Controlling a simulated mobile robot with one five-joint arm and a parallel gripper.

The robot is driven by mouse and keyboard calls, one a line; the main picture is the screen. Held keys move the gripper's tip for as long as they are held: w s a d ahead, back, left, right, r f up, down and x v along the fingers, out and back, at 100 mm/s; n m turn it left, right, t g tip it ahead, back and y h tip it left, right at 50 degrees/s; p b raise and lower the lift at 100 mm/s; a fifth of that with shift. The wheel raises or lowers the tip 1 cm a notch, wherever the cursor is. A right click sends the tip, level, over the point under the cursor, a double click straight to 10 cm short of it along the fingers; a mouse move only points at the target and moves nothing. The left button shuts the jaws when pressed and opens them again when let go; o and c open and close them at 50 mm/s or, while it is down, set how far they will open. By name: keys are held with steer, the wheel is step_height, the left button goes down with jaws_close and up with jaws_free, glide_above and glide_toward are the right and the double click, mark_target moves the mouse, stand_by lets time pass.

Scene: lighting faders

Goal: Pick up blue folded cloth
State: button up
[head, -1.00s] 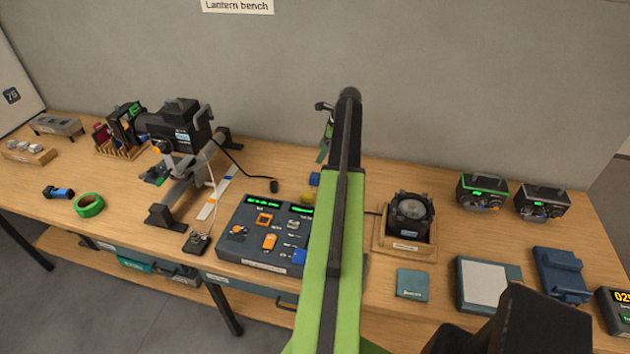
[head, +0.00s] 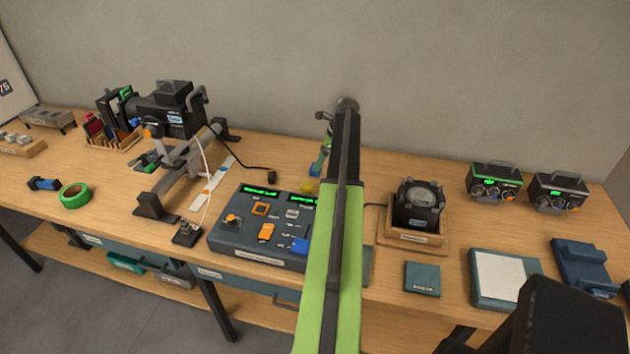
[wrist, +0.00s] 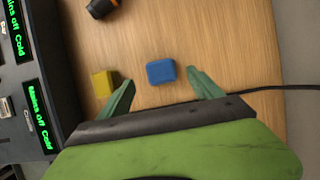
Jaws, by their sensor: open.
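The blue folded cloth (wrist: 161,71) shows in the wrist view as a small blue block on the wooden bench. It lies just past the gap between the fingertips of my gripper (wrist: 160,80), which is open and empty. I cannot tell if the fingers touch it. In the head view the cloth (head: 315,170) is a small blue patch below my gripper (head: 324,148), left of my green arm, which hides part of the bench.
A yellow block (wrist: 104,83) lies just left of the left finger. A dark control panel (wrist: 40,110) with green displays stands further left. A black cable (wrist: 275,88) runs on the right. In the head view a boxed lamp (head: 418,208) stands right of my arm.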

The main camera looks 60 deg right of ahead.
steer(key=b+x, duration=0.5)
steer(key=shift+d+f, duration=0.1)
steer(key=shift+f, duration=0.1)
steer(key=shift+r, duration=0.2)
steer(key=c, duration=1.6)
steer(key=r+p, duration=0.1)
steer(key=p, duration=0.1)
steer(key=r+p, duration=0.3)
steer(key=r, duration=0.1)
steer(key=shift+s+r+p, duration=0.15)
steer(key=shift+s+p, duration=0.15)
steer(key=shift+p, duration=0.1)
steer(key=shift+s+d+r+p, duration=0.15)
steer(key=shift+s+r+p, duration=0.8)
steer(key=shift+s, duration=0.9)
steer(key=shift+s+d+r+p, duration=0.1)
steer(key=shift+s+r+p, duration=0.85)
steer(key=shift+s, duration=0.9)
steer(key=shift+s+d+r+p, duration=0.15)
steer(key=shift+s+r+p, duration=0.8)
steer(key=shift+s, duration=0.9)
